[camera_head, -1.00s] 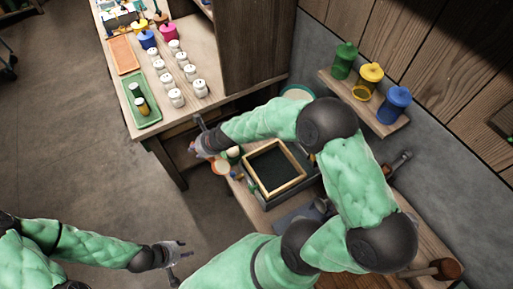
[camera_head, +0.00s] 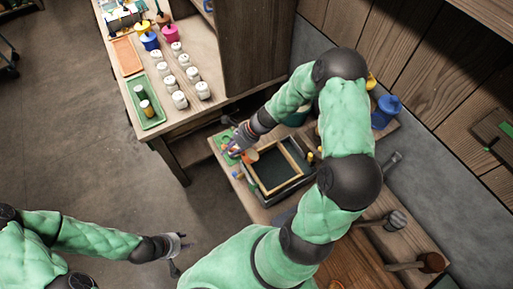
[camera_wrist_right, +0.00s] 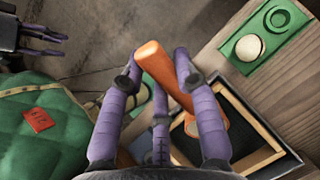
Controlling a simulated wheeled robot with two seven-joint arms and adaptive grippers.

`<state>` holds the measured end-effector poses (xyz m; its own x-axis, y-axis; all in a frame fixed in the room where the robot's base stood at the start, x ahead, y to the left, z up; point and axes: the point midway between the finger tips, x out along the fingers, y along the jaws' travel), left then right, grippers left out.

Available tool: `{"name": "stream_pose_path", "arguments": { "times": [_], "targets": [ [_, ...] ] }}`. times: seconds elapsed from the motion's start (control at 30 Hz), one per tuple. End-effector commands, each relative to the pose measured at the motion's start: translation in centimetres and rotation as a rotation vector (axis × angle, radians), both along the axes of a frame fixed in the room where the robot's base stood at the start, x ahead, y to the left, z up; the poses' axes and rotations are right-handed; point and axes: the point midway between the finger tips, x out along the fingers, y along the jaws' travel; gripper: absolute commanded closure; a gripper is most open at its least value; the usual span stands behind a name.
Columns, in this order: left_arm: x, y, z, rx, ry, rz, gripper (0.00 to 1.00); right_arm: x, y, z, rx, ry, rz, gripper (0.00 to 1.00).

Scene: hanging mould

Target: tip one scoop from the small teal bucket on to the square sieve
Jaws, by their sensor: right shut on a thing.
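The square sieve (camera_head: 297,155), a pale wooden frame around dark mesh, sits on a dark tray on the low bench; part of its frame shows in the right wrist view (camera_wrist_right: 262,119). My right gripper (camera_head: 236,152) is at its left corner, with fingers closed around an orange, rod-like piece (camera_wrist_right: 165,72), probably the scoop's handle. The piece slants over the sieve's edge; I cannot make out a scoop bowl. My left gripper (camera_head: 181,244) is empty, fingers apart, above the floor.
A green tray (camera_wrist_right: 243,50) with round recesses and a cream disc lies beside the sieve. White jars (camera_head: 180,99) and another green tray (camera_head: 151,121) stand on the left table. Open floor lies left.

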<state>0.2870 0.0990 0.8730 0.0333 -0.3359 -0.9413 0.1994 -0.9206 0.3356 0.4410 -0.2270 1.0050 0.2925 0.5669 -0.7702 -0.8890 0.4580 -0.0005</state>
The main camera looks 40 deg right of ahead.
Motion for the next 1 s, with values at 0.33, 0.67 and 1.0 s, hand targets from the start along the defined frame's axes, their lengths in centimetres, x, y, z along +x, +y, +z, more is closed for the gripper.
{"name": "stream_pose_path", "arguments": {
  "times": [0.33, 0.67, 1.0],
  "targets": [
    [0.0, 0.0, 5.0, 0.0, 0.0, 0.0, 0.6, -7.8, -5.3, 3.3, 0.008, -0.003, 0.319, 0.95],
    [0.0, 0.0, 4.1, 0.0, 0.001, 0.0, 0.6, -9.0, -5.8, 2.2, 0.009, -0.005, 0.361, 0.95],
    [0.0, 0.0, 1.8, 0.0, 0.001, 0.0, 0.6, -8.9, -5.8, -0.6, 0.009, -0.005, 0.359, 0.95]
  ]
}}
